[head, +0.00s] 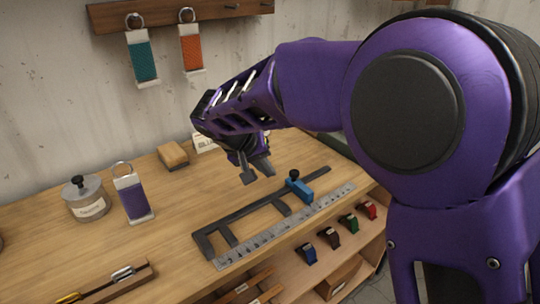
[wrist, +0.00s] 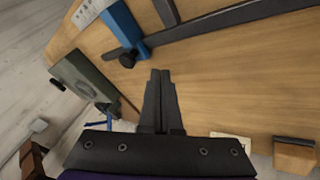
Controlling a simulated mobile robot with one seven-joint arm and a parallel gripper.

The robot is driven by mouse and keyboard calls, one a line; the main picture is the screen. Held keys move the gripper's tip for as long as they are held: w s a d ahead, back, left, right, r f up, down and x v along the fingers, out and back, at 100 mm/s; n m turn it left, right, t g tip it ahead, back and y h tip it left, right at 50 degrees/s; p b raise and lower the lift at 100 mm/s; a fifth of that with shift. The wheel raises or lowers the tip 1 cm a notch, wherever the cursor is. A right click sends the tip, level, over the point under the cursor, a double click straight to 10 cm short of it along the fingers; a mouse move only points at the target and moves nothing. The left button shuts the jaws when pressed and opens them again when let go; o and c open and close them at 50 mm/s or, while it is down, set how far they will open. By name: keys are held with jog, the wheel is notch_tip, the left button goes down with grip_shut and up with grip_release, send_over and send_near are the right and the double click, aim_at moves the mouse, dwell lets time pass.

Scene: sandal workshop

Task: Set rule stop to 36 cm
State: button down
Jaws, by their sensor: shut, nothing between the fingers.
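The blue rule stop (head: 300,188) with a black knob (head: 293,174) sits on a dark rail (head: 250,207), toward its far right end. The pale steel rule (head: 280,229) lies along the rail's near side; its figures are too small to read. In the wrist view the blue stop (wrist: 121,24), its knob (wrist: 127,60) and the dark rail (wrist: 230,22) show at the top. My gripper (head: 257,174) is above the bench, behind and left of the stop, apart from it. In the wrist view its fingers (wrist: 161,72) are together and empty.
A tan block (head: 173,154), a labelled jar (head: 87,200) and a purple tag (head: 132,197) stand on the bench at left. Several small coloured pieces (head: 331,238) line the front right. A dark green object (wrist: 82,76) is left of my fingers in the wrist view.

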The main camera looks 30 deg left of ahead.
aim_at(289, 178)
jog(key=shift+w+d+f, duration=0.1)
jog(key=shift+w+d, duration=0.4)
jog(key=shift+d, duration=0.2)
jog(key=shift+w+d, duration=0.45)
jog(key=shift+d, duration=0.25)
jog(key=w+d, duration=0.2)
jog(key=w, duration=0.1)
jog(key=w+d, duration=0.2)
jog(key=w, duration=0.2)
jog(key=w+d, duration=0.2)
jog(key=w, duration=0.2)
jog(key=shift+w, duration=0.15)
